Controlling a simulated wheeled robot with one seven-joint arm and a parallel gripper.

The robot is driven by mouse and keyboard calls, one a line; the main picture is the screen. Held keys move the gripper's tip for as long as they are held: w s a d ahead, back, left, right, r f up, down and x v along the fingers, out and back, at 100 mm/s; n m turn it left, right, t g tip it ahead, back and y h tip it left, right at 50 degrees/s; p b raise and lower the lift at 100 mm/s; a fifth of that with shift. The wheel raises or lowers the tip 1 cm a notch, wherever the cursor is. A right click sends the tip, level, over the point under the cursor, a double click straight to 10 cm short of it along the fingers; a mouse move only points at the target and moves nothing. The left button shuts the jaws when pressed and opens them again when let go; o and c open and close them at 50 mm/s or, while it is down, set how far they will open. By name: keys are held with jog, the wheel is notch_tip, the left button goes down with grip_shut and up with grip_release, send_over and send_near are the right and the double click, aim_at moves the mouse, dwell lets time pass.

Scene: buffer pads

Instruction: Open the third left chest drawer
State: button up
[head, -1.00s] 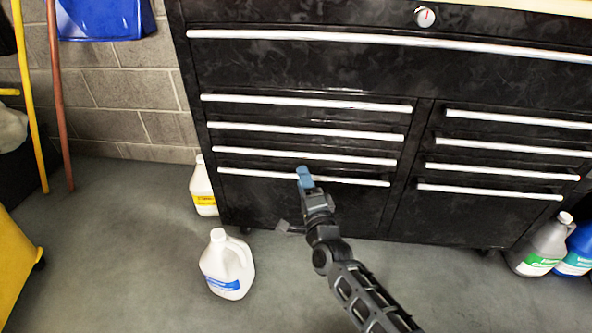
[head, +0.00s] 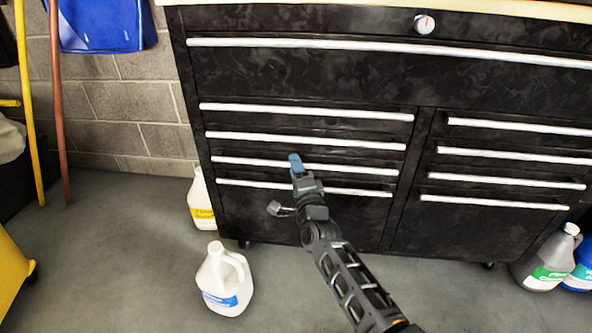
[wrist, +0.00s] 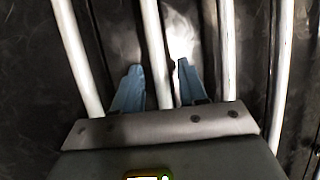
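The black chest (head: 300,72) has a left column of drawers with long silver handles, all shut. The third left drawer's handle (head: 350,168) is third from the top in that column. My gripper (head: 295,160) is in front of this handle, near its middle, and covers part of it. In the wrist view my gripper (wrist: 160,66) is open, with two blue fingers apart. One silver handle (wrist: 153,40) runs between the fingers in the picture, apparently the third one. I cannot tell whether the fingers touch it.
The fourth left handle (head: 350,191) is just below. A right column of drawers (head: 510,180) stands beside. A white jug (head: 224,285) stands on the floor in front of the chest, another jug (head: 202,200) at its left side. More bottles (head: 548,262) stand at the right.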

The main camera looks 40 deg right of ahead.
grip_shut()
dwell(0.5)
